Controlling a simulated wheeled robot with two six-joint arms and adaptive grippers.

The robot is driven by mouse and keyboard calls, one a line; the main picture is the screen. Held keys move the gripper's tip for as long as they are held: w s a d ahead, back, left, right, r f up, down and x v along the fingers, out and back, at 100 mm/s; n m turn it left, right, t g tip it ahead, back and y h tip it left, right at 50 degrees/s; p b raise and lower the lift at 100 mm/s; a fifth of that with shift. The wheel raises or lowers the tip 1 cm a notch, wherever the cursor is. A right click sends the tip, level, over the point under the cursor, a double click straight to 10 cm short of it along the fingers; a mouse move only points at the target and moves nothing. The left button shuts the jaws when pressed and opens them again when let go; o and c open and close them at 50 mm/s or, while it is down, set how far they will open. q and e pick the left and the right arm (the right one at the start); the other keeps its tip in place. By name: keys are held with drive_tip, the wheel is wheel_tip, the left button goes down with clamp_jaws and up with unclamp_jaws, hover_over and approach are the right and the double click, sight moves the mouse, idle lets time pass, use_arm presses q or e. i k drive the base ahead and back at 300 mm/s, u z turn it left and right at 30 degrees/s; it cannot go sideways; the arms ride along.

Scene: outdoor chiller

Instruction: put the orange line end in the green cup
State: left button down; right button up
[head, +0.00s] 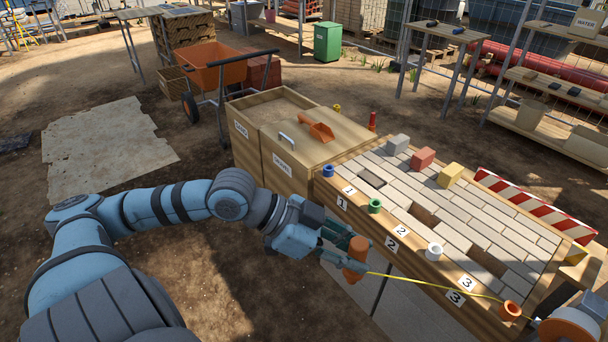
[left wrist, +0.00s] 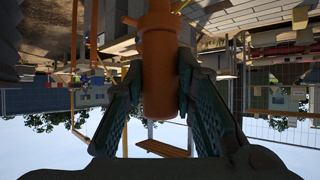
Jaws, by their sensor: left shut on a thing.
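The orange line end (head: 354,268) is an orange cylinder with a yellow line (head: 435,283) running from it to the lower right. My left gripper (head: 345,254) is shut on it and holds it off the near side of the brick-topped bench. In the left wrist view the orange line end (left wrist: 159,75) sits between the two fingers of my left gripper (left wrist: 158,95). The green cup (head: 375,206) stands on the bench's front ledge, beyond and slightly right of the gripper, apart from it. My right gripper is not in view.
A blue cup (head: 328,170), a white cup (head: 434,251) and an orange cup (head: 510,311) share the ledge with number labels. Grey, red and yellow blocks (head: 450,175) stand on the bench. An orange and white reel (head: 569,328) is at the lower right.

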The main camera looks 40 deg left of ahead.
sight(374, 209)
drive_tip(key=u, duration=0.75)
drive_tip(key=i, duration=1.2)
drive_tip(key=z, duration=0.4)
